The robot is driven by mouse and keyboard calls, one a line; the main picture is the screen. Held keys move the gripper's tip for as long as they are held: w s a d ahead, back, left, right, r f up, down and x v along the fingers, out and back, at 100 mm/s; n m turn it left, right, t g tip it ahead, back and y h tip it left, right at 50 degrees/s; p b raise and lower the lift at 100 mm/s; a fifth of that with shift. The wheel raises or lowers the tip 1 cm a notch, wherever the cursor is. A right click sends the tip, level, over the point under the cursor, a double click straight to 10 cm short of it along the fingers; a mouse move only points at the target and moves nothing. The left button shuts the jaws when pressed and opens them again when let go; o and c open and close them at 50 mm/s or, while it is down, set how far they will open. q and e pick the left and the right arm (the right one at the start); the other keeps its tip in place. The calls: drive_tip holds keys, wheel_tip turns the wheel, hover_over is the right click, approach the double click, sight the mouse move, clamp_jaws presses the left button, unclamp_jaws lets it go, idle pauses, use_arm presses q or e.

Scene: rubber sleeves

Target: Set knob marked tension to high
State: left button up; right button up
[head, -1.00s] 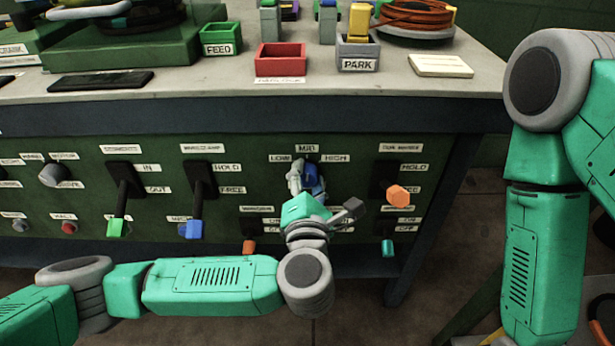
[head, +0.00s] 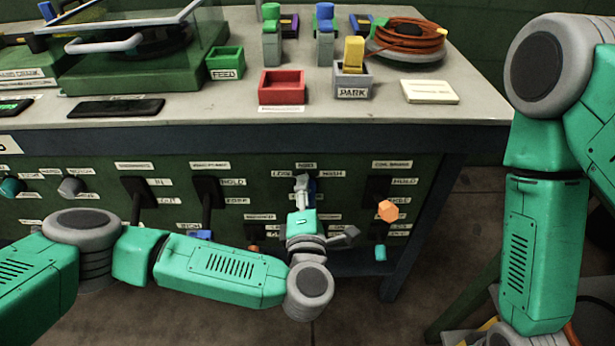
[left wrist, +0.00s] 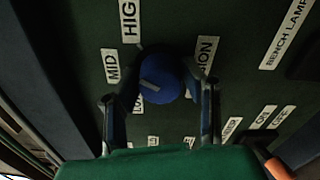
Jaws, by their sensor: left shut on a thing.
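The blue tension knob (left wrist: 162,80) is on the green front panel, with MID (left wrist: 111,66), HIGH (left wrist: 130,20) and partly hidden LOW (left wrist: 138,102) labels around it. A partly covered label ending in "SION" (left wrist: 206,55) is on its other side. The knob has a pale mark on its face; I cannot tell surely which label it points at. My left gripper (left wrist: 160,100) is shut on the knob, one finger on each side. In the head view the left gripper (head: 303,188) mostly hides the knob. My right gripper is not in view; only its arm shows at the right.
An orange knob (head: 388,211) sticks out to the right of the gripper. Levers (head: 205,195) stand to the left, partly behind my left arm. The bench top (head: 200,118) above holds a red bin (head: 282,87), a PARK bin (head: 353,85) and a FEED bin (head: 225,63).

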use_arm(q)
drive_tip(key=m+p, duration=0.3)
drive_tip(key=shift+a+m+p, duration=0.1)
drive_tip(key=shift+m+p, duration=0.25)
drive_tip(key=shift+m, duration=0.05)
drive_tip(key=shift+f+m+p, duration=0.15)
drive_tip(key=shift+m+p, duration=0.4)
drive_tip(key=shift+m, duration=0.05)
drive_tip(key=shift+s+f, duration=0.1)
drive_tip(key=o, duration=1.1)
drive_tip(key=shift+o, duration=0.2)
drive_tip(key=s, duration=1.1)
drive_tip(key=shift+s, duration=0.4)
